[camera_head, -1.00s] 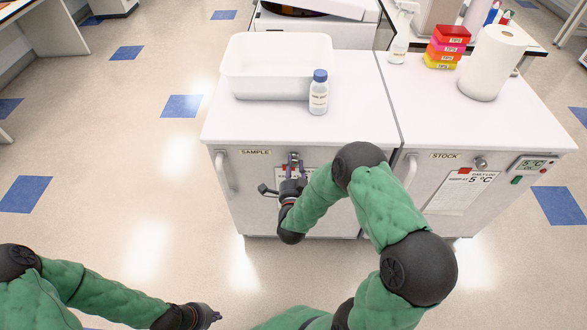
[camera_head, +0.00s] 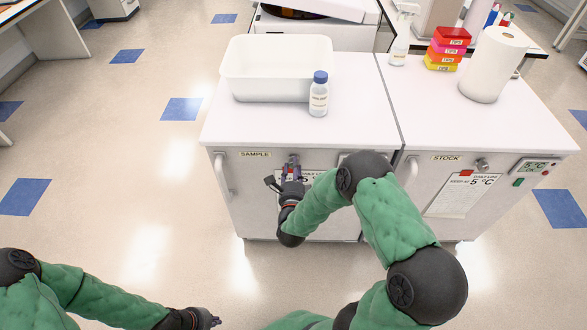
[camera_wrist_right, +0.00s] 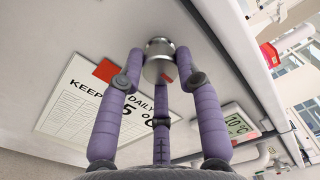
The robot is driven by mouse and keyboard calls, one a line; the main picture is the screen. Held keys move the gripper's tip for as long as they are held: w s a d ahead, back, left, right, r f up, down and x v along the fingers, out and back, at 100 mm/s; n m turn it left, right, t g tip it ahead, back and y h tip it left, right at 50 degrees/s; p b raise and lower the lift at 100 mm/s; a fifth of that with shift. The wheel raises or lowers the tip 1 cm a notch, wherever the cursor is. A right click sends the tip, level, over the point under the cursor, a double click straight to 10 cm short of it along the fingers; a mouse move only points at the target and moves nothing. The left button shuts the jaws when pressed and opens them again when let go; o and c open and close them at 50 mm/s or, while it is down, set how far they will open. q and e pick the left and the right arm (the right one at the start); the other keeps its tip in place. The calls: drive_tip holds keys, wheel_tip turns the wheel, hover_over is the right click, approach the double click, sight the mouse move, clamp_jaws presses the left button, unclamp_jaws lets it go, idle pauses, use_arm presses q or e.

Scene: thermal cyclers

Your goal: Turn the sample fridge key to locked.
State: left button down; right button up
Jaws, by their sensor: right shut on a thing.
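The sample fridge (camera_head: 245,195) is the left one of two white under-counter fridges, marked SAMPLE on its front. Its key switch, a round silver cylinder (camera_wrist_right: 159,50), stands out from the door in the right wrist view. My right gripper (camera_head: 291,167) is at the upper front of this fridge. In the right wrist view its purple fingers (camera_wrist_right: 158,75) are shut around the silver cylinder. The key itself and its marks are hidden by the fingers, so its turn cannot be read. My left gripper (camera_head: 212,321) is low over the floor, away from the fridges; its fingers are too small to judge.
A white tub (camera_head: 278,88) and a blue-capped bottle (camera_head: 318,98) stand on the sample fridge. The stock fridge (camera_head: 420,205) is on the right with its own lock. A paper roll (camera_head: 490,65) and tip boxes (camera_head: 446,50) stand at the back right.

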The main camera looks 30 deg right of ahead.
drive_tip(key=shift+a, duration=0.1)
idle(0.4)
drive_tip(key=o, duration=1.1)
drive_tip(key=shift+o, duration=0.2)
drive_tip(key=v, duration=1.2)
drive_tip(key=shift+f, duration=0.1)
